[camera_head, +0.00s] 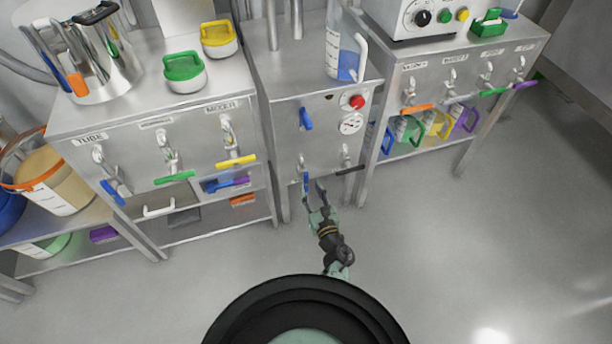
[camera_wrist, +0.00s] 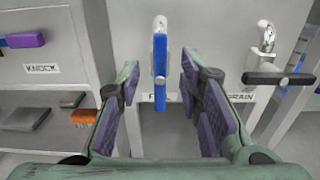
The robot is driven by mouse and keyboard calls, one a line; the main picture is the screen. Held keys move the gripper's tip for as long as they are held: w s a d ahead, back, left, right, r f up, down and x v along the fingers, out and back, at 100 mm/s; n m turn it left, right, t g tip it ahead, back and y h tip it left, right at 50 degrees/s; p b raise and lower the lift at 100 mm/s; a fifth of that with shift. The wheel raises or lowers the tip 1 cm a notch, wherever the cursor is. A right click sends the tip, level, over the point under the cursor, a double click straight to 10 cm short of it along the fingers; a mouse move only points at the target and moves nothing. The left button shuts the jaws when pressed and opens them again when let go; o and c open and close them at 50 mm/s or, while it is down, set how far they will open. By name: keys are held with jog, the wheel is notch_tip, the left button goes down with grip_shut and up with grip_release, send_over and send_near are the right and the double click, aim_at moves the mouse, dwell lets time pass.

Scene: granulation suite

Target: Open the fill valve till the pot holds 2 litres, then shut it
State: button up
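The fill valve has a blue lever (camera_wrist: 160,78) that hangs straight down over a label mostly hidden behind it. The lever also shows in the head view (camera_head: 306,184). My gripper (camera_wrist: 161,88) is open, with one finger on each side of the blue lever and a gap on both sides. In the head view my gripper (camera_head: 314,190) is at the front of the middle cabinet, low down. The pot (camera_head: 347,58) appears to be the clear jug-like vessel with blue liquid on the middle cabinet; its level cannot be read.
A drain valve with a black lever (camera_wrist: 279,79), lying sideways, is right of the blue lever. Another blue handle (camera_head: 306,118), a red knob (camera_head: 356,102) and a gauge (camera_head: 351,124) sit higher on the panel. Cabinets with coloured levers flank it. The floor (camera_head: 440,260) is clear.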

aim_at(307, 180)
jog(key=x, duration=0.6)
jog(key=shift+c, duration=0.3)
grip_shut()
